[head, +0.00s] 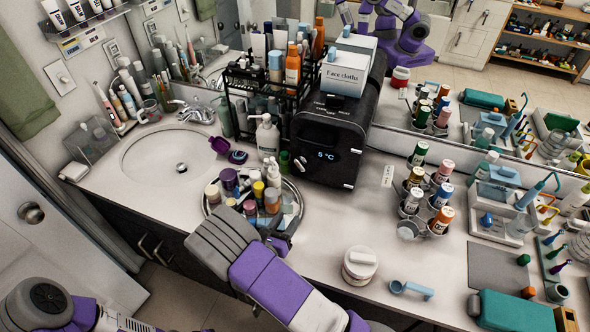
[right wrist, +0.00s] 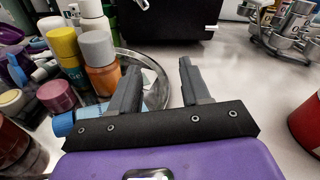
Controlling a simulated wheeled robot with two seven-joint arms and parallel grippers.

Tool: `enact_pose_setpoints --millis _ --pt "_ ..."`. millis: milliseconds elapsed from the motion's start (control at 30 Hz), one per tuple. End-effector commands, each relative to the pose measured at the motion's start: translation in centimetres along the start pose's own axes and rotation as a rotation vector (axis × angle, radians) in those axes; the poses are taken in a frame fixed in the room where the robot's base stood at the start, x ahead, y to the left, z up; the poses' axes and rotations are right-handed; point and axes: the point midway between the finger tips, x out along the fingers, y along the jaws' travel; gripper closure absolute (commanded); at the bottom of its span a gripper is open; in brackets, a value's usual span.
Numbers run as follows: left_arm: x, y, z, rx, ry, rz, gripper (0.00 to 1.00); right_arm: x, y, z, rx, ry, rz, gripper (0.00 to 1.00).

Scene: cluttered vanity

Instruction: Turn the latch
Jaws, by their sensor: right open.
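My left gripper is out of view.
A round metal tray (right wrist: 157,88) crowded with bottles stands close to the left of my right gripper. A pump bottle (head: 267,137) stands beside the cabinet. A rack of bottles (head: 410,207) and a white jar (head: 360,265) are to the right. Counter before the cabinet is clear.

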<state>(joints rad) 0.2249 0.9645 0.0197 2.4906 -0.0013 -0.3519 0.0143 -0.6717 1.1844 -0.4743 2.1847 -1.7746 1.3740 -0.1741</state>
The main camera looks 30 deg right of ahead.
Motion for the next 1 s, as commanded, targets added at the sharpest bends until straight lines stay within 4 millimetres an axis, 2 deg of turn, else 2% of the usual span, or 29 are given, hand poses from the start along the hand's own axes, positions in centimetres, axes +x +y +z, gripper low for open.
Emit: enact_pose_setpoints --millis 67,200,367,467,567,1000 --pt "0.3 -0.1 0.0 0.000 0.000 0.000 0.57 1.1 -1.6 0.6 -0.156 -0.181 0.024 0.53" --pt "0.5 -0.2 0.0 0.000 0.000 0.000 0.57 1.4 -2.5 2.1 -0.318 -0.394 0.080 0.53" --pt "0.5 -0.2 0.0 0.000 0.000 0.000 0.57 1.4 -2.6 2.9 -0.387 -0.490 0.112 0.53" --pt "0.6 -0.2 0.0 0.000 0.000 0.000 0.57 2.2 -2.4 3.1 -0.391 -0.499 0.114 0.53" --pt "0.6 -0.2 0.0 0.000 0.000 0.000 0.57 3.7 -2.0 3.3 -0.389 -0.498 0.112 0.53" --pt "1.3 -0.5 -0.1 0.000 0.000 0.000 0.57 12.8 0.7 4.6 -0.388 -0.496 0.111 0.53"
